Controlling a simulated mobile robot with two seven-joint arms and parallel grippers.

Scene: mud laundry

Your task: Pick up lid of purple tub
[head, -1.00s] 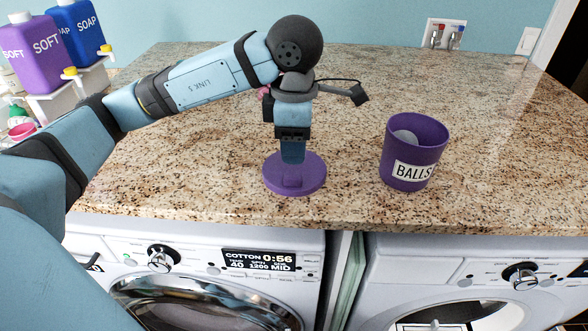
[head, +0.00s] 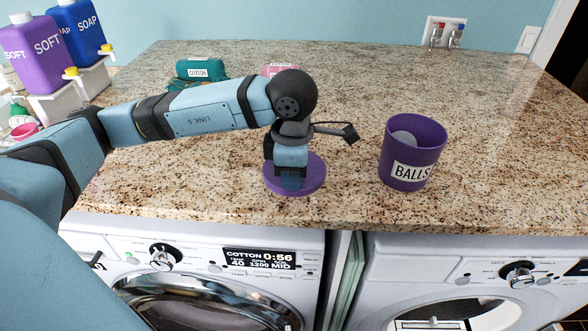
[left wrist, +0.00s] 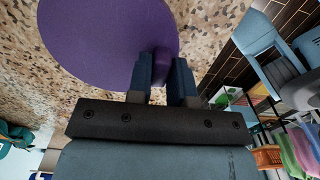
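The purple lid (head: 316,183) is a flat round disc lying on the granite counter near its front edge. The purple tub (head: 417,148), labelled BALLS, stands open and upright to its right with a pale ball inside. My left gripper (head: 290,186) points down low over the lid, hiding its middle. My right gripper is not in view.
Purple and blue soap bottles (head: 35,50) stand at the back left. A teal container (head: 200,72) and a pink item (head: 281,70) lie behind my left arm. Washing machines (head: 200,285) sit below the counter edge. The counter's right side is clear.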

